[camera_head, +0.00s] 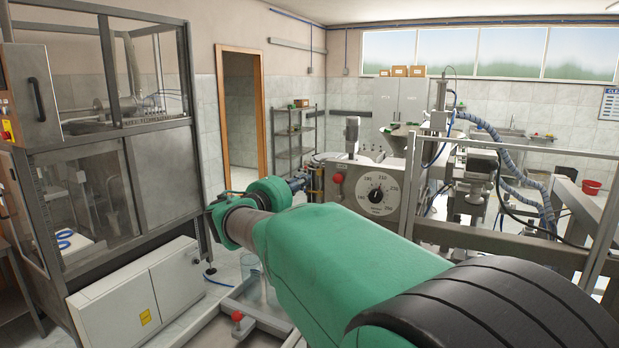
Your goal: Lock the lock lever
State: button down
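My green arm reaches from the lower right toward the middle of the view and bends at its far end. The wrist end lies left of the grey machine housing with the round dial (376,193). My gripper (315,182) appears small and dark there, and its fingers cannot be made out. A red knob (337,178) on the housing's left side is close to the gripper; whether they touch I cannot tell. This knob may be the lock lever, but that is not certain. A second red knob (237,317) sits on the low frame at the bottom.
A glazed metal cabinet (150,170) and a white electrical box (140,295) stand at the left. Metal rails (480,238), hoses (500,150) and machine parts fill the right. A doorway (240,120) and shelf rack (295,135) are behind. Some floor shows left of my arm.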

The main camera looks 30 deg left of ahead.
jog(key=s, duration=0.6)
jog(key=shift+a+r+p, duration=0.1)
jog(key=shift+p, duration=0.25)
jog(key=shift+w, duration=0.1)
jog(key=w+d+f+m+g+h, duration=0.1)
jog(key=w+d+m+g+h, duration=0.1)
jog(key=d, duration=1)
jog(key=w+d+m+g+h, duration=0.1)
jog(key=d+m+g+h, duration=0.1)
jog(key=d, duration=1)
jog(key=s+d+f+m+g, duration=0.2)
jog(key=s+d, duration=0.2)
jog(key=d, duration=0.7)
jog(key=s+d+f+m+g, duration=0.2)
jog(key=s+d+f+g, duration=0.1)
jog(key=d, duration=0.8)
jog(key=s+d+f+m+g+y, duration=0.1)
jog(key=s+d+f+m+g, duration=0.35)
jog(key=s+d, duration=0.95)
jog(key=s+d+f+m+y, duration=0.1)
jog(key=s+f, duration=0.3)
jog(key=s, duration=0.4)
jog(key=s+d+f+m+t+y, duration=0.1)
jog(key=s+f+m+y, duration=0.2)
jog(key=s, duration=0.5)
notch_tip(320, 180, down, 2)
jog(key=shift+s+d+f+m, duration=0.15)
jog(key=shift+s+d+m, duration=0.1)
jog(key=shift+m, duration=0.4)
